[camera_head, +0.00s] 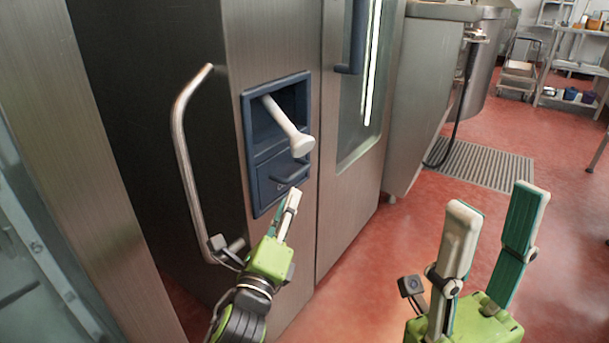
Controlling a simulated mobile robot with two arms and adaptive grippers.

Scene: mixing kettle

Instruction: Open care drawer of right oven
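The right oven's steel front (340,220) carries a dark blue panel. The care drawer (272,172) is the lower part of this panel and looks flush with it, with a small blue pull handle (292,177). My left gripper (292,197) points up at the drawer, its fingertips just below the handle. I see it nearly side-on, so its finger gap is hidden and I cannot tell if it touches the handle. My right gripper (496,200) is open and empty over the floor at lower right.
A white hand shower (287,125) sticks out of the recess above the drawer. A bent metal bar handle (180,150) stands left of the panel. The oven's glass door (360,100) is to the right. The red floor (380,265) is clear; shelves stand far back.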

